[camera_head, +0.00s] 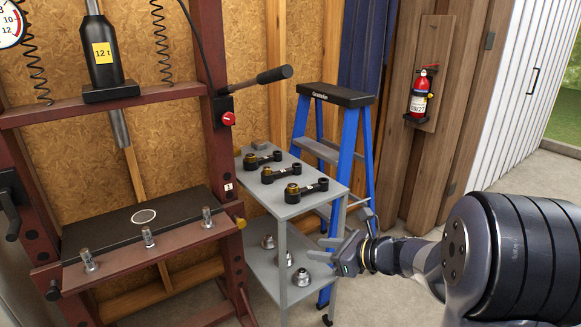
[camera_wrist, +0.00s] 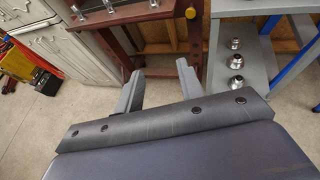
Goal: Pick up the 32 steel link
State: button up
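Three dark links with brass-coloured bushings lie in a row on the top of a grey shelf cart (camera_head: 285,211): a far link (camera_head: 262,160), a middle link (camera_head: 285,172) and a near link (camera_head: 306,189). I cannot read a number on any, so I cannot tell which is the 32 steel link. My gripper (camera_head: 335,250) is low and to the right of the cart, apart from the links. In the wrist view my gripper (camera_wrist: 160,70) has its two fingers wide apart with nothing between them. No link shows in the wrist view.
Several silver metal parts (camera_head: 301,277) sit on the cart's lower shelf. A blue stepladder (camera_head: 351,140) stands close behind the cart. A red press frame (camera_head: 218,150) with several upright pins stands left of it. Bare concrete floor (camera_head: 390,305) lies to the right.

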aim_at(296, 169)
jog(key=i+j+z, duration=0.25)
jog(key=i+j, duration=0.15)
jog(key=j, duration=0.2)
jog(key=i+j+z, duration=0.15)
jog(key=j, duration=0.2)
jog(key=i+j+z, duration=0.1)
jog(key=i+j, duration=0.15)
jog(key=i+j+z, duration=0.15)
jog(key=j, duration=0.3)
jog(key=i+j+z, duration=0.1)
jog(key=j, duration=0.3)
jog(key=i, duration=0.05)
